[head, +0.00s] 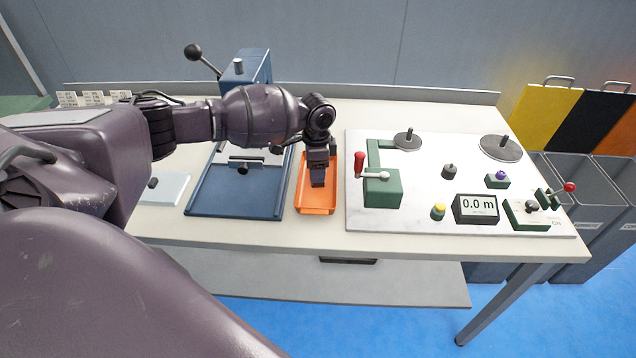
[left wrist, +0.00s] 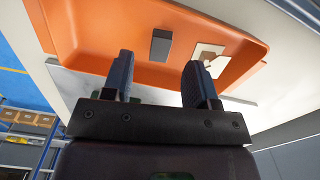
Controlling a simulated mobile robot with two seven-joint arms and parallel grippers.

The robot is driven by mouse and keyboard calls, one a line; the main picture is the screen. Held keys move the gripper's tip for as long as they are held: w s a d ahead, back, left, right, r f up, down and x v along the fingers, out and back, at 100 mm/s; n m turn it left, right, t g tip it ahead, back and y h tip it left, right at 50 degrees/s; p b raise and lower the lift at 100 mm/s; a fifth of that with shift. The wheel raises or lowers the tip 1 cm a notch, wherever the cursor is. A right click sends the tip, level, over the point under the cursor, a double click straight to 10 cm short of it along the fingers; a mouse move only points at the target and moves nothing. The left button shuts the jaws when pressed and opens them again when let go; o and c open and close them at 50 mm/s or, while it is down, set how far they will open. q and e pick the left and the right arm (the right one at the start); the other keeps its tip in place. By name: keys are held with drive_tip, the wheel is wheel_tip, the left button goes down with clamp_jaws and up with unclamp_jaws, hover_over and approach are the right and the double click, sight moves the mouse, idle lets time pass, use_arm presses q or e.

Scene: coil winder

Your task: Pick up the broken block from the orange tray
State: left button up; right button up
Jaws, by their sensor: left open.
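The orange tray (head: 303,209) lies on the bench between the blue fixture and the white panel. It also shows in the left wrist view (left wrist: 95,28). In that view a small dark grey block (left wrist: 160,46) lies in the tray, beside a pale square (left wrist: 207,60) with a jagged brown shape on it. I cannot make out a break on the dark block. My left gripper (head: 318,183) points down over the tray and hides part of its inside in the head view. My right gripper is not in view.
The blue fixture (head: 240,200) with a black-knobbed lever stands left of the tray. Right of it, the white panel (head: 420,215) carries a red-handled green crank unit (head: 382,188), discs, a display reading 0.0 m (head: 477,207) and switches. Grey bins stand beyond the bench's right end.

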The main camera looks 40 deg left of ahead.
use_arm(q)
wheel_tip(320, 180, down, 4)
drive_tip(key=shift+w+d, duration=0.1)
drive_tip(key=shift+w, duration=0.05)
clamp_jaws()
idle(0.3)
